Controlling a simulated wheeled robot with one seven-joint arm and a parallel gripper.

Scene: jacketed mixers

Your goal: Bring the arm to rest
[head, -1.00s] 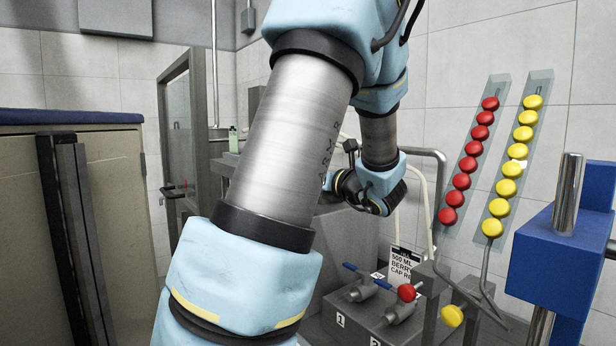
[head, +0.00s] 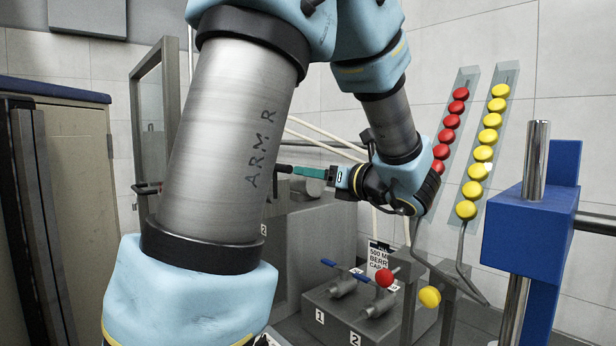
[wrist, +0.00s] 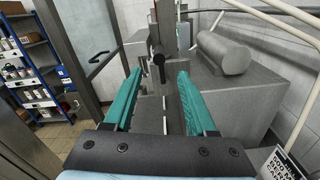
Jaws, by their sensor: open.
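My gripper (wrist: 158,85) is open in the wrist view, its two teal fingers apart with nothing held between them. Beyond the fingertips, a dark round-ended bar (wrist: 158,55) points toward the camera; I cannot tell how far off it is. In the head view my gripper (head: 297,170) shows side-on at the end of my bent arm, pointing left, in front of the grey machine body. My arm crosses the middle of the head view and hides part of what lies behind it.
Sloped racks of red balls (head: 450,121) and yellow balls (head: 489,137) stand right of my wrist. A grey valve block (head: 345,318) with levers sits below. A blue bracket (head: 530,225) with a steel post is at right. In the wrist view, shelves (wrist: 30,75) stand at left.

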